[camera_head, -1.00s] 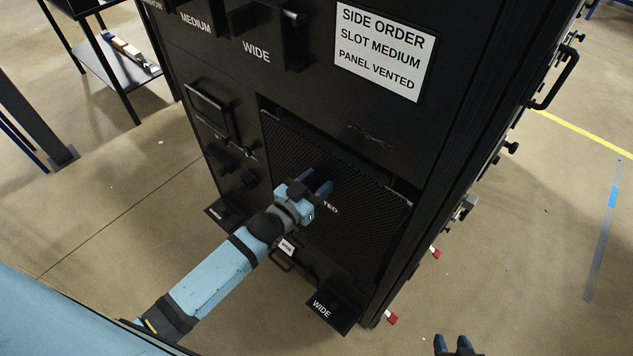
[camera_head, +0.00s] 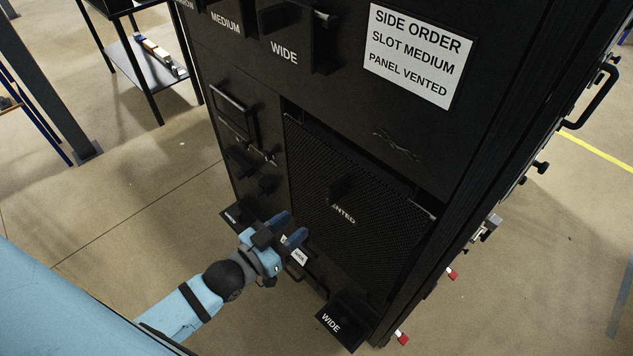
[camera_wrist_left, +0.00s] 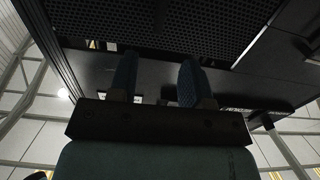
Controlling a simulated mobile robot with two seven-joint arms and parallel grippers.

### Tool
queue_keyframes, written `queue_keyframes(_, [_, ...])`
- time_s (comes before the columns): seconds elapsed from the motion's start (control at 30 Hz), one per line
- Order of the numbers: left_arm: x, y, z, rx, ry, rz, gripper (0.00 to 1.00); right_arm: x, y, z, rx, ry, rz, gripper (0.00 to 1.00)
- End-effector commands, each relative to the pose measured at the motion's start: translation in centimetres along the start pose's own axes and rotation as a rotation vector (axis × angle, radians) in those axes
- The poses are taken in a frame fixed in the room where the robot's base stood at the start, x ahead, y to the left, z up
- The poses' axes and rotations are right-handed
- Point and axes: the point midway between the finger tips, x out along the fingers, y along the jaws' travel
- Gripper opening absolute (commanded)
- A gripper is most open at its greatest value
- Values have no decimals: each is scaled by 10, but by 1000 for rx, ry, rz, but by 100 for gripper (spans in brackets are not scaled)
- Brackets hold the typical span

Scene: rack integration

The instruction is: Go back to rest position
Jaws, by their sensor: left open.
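My left gripper (camera_head: 287,229) is in front of the lower part of the black rack (camera_head: 330,90), low and left of the vented mesh panel (camera_head: 365,225). Its two blue fingers are apart with nothing between them. In the left wrist view the open fingers (camera_wrist_left: 157,80) point towards the rack, with the mesh panel (camera_wrist_left: 180,25) beyond them. The mesh panel sits in the rack front, and its lettering is partly readable as "NTED". I cannot tell whether the fingertips touch the rack. My right gripper is not in view.
A white sign (camera_head: 415,55) reads "SIDE ORDER SLOT MEDIUM PANEL VENTED". A tray labelled "WIDE" (camera_head: 343,318) juts out at the rack's bottom. A black shelf table (camera_head: 147,65) stands at the back left. Floor left of the rack is open.

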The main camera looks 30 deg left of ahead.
Motion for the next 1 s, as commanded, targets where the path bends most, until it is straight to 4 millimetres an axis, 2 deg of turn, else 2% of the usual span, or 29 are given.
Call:
queue_keyframes(0.17, [-2, 0, 0, 0, -2, -1, 44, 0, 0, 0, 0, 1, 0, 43])
queue_keyframes(0.23, [-4, 3, 8, -3, -36, -8, 44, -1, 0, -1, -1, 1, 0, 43])
queue_keyframes(0.27, [-7, 6, 15, -6, -66, -15, 44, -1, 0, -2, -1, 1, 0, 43])
queue_keyframes(0.37, [-22, 20, 53, -19, -231, -42, 44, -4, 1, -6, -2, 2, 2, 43])
queue_keyframes(0.5, [-50, 42, 102, -32, -458, -66, 44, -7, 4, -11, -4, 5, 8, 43])
queue_keyframes(0.6, [-64, 53, 121, -38, -553, -70, 44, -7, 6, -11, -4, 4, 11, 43])
queue_keyframes(0.7, [-68, 56, 128, -37, -583, -71, 44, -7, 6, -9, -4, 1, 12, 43])
queue_keyframes(1.0, [-67, 55, 127, -37, -580, -70, 44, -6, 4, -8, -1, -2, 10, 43])
